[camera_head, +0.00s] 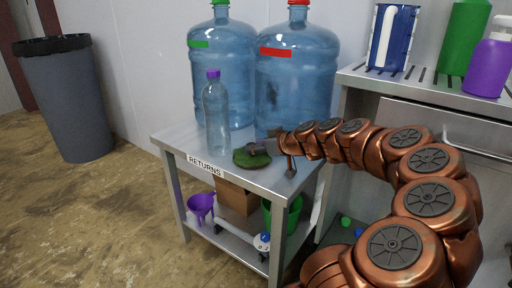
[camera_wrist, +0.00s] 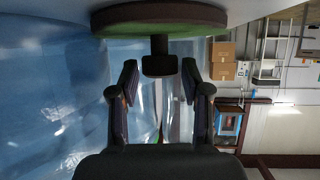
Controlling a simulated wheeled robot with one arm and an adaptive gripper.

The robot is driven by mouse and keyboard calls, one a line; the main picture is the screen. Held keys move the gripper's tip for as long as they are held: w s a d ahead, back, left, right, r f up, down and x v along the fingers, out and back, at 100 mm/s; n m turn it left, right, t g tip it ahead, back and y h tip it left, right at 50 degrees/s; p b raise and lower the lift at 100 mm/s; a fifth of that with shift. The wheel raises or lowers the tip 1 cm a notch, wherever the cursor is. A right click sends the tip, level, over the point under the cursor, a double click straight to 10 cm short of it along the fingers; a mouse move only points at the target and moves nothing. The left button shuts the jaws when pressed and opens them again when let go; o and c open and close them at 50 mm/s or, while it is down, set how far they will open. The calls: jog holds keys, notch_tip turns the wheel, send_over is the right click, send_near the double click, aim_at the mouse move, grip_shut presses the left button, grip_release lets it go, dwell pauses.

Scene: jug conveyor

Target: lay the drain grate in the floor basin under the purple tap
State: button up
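A round green pad (camera_head: 247,158) with a dark knob lies on the top of the returns table, at its right front. In the wrist view the same pad (camera_wrist: 160,17) shows edge-on at the top, its knob (camera_wrist: 159,66) pointing down in the picture. My gripper (camera_head: 272,150) is beside the pad in the head view. In the wrist view my gripper (camera_wrist: 158,78) is open, its two fingers on either side of the knob with gaps showing. I cannot identify a drain grate, floor basin or purple tap in either view.
The steel returns table (camera_head: 227,176) holds two large blue jugs (camera_head: 222,70) (camera_head: 297,80) and a purple-capped bottle (camera_head: 215,115). Its lower shelf holds a purple funnel (camera_head: 201,206) and a cardboard box (camera_head: 237,197). A bin (camera_head: 69,100) stands left; the floor between is clear.

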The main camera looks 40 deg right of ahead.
jog(key=shift+o, duration=1.1)
jog(key=shift+r, duration=0.15)
jog(key=b+v, duration=0.4)
jog(key=v, duration=0.8)
